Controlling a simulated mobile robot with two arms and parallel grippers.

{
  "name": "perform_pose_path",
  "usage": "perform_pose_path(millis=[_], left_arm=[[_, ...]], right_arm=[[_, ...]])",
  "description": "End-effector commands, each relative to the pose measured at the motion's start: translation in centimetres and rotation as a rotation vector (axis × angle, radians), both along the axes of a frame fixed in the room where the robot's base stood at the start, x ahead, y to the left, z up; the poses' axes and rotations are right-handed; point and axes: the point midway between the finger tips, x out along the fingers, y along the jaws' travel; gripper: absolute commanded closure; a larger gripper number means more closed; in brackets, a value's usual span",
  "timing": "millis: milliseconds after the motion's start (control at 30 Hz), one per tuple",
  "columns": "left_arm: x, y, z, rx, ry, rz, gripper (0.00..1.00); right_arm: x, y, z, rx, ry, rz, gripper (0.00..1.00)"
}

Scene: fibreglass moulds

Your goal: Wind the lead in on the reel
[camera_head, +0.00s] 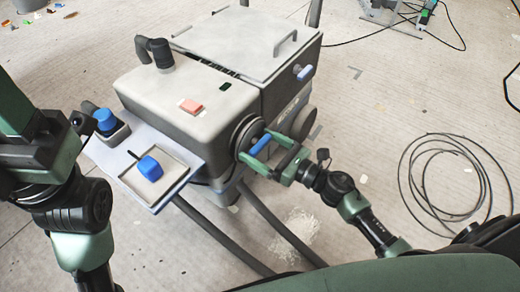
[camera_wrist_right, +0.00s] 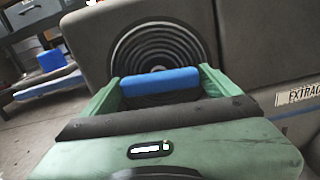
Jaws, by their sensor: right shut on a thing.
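The reel (camera_head: 241,134) is a dark round drum on the front of a grey machine. In the right wrist view it shows concentric rings (camera_wrist_right: 158,38). A blue crank handle (camera_head: 260,144) stands out from it, and it also shows in the right wrist view (camera_wrist_right: 160,80). My right gripper (camera_head: 268,150) is shut on this handle, its green fingers at either end. A thin black lead (camera_head: 487,180) lies in loose loops on the floor at the right. Whether it joins the reel is hidden. My left arm shows at the left, but its fingers are not visible.
The grey machine (camera_head: 185,95) has a red button (camera_head: 190,106) and a lidded box (camera_head: 245,45) behind. A side shelf (camera_head: 192,155) holds a tray with a blue knob (camera_head: 150,168). Hoses (camera_head: 275,225) run across the floor. White scraps (camera_head: 300,232) lie nearby.

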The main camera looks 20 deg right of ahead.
Motion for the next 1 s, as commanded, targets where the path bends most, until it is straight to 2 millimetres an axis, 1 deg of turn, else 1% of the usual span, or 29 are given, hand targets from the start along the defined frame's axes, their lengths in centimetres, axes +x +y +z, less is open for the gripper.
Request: perform_pose_path(millis=[33,233,767,800,833,1000], left_arm=[[-0.14,-0.01,-0.11,-0.001,-0.009,0.000,0.43],[-0.34,-0.08,0.23,0.002,-0.024,0.001,0.43],[-0.47,-0.11,0.47,0.003,-0.032,0.002,0.43],[-0.47,-0.11,0.47,0.003,-0.032,0.001,0.43],[-0.47,-0.11,0.47,0.003,-0.032,0.001,0.43],[-0.48,-0.11,0.47,0.003,-0.032,0.001,0.43]], right_arm=[[-0.12,0.04,-0.43,-0.018,-0.009,0.002,0.82],[-0.09,-0.02,-0.35,-0.069,-0.048,0.001,0.82],[-0.07,-0.05,-0.25,-0.095,-0.067,0.001,0.82],[-0.06,-0.05,-0.25,-0.095,-0.067,0.001,0.06],[-0.06,-0.05,-0.25,-0.096,-0.067,0.001,0.00],[-0.02,-0.05,-0.15,-0.092,-0.066,0.000,0.00]])
